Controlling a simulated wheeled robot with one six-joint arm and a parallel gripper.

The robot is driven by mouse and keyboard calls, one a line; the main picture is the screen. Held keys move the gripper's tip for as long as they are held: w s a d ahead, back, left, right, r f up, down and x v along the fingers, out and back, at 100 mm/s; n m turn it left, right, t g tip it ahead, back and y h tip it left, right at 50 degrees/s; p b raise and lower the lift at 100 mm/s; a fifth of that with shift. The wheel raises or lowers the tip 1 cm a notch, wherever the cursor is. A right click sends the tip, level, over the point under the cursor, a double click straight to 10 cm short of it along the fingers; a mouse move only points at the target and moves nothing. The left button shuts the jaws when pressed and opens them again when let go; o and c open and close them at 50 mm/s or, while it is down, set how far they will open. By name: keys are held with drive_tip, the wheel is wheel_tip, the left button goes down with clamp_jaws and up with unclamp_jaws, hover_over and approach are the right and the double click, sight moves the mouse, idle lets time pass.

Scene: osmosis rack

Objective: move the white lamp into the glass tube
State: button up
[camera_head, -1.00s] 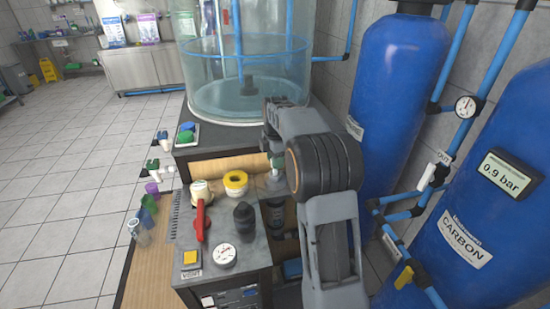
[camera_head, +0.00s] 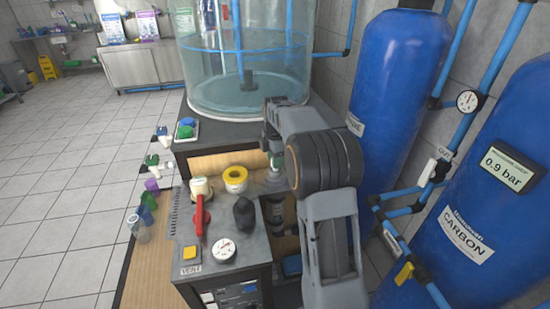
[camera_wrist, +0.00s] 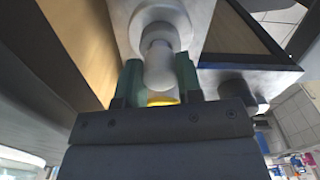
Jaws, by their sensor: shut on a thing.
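My gripper (camera_wrist: 160,82) has green fingers and is shut on the white lamp (camera_wrist: 158,62), whose pale rounded body shows between them in the wrist view. A pale round fitting (camera_wrist: 180,18) lies just past the lamp's far end. I cannot tell whether it is the glass tube's mouth or whether the lamp's end is inside it. In the head view my gripper (camera_head: 274,150) is mostly hidden by my wrist, at the bench's right side. A pale collar and a dark upright cylinder (camera_head: 276,212) show below it. The lamp is not clearly visible there.
A large clear tank (camera_head: 249,88) stands behind. Blue cylinders (camera_head: 398,90) and pipes crowd the right. Floor at left is open.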

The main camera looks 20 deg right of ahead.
drive_tip(key=shift+f, duration=0.6)
drive_tip(key=o, duration=1.2)
drive_tip(key=shift+r, duration=0.1)
wheel_tip(320, 180, up, 8)
drive_tip(key=p, duration=0.6)
drive_tip(key=shift+p, duration=0.3)
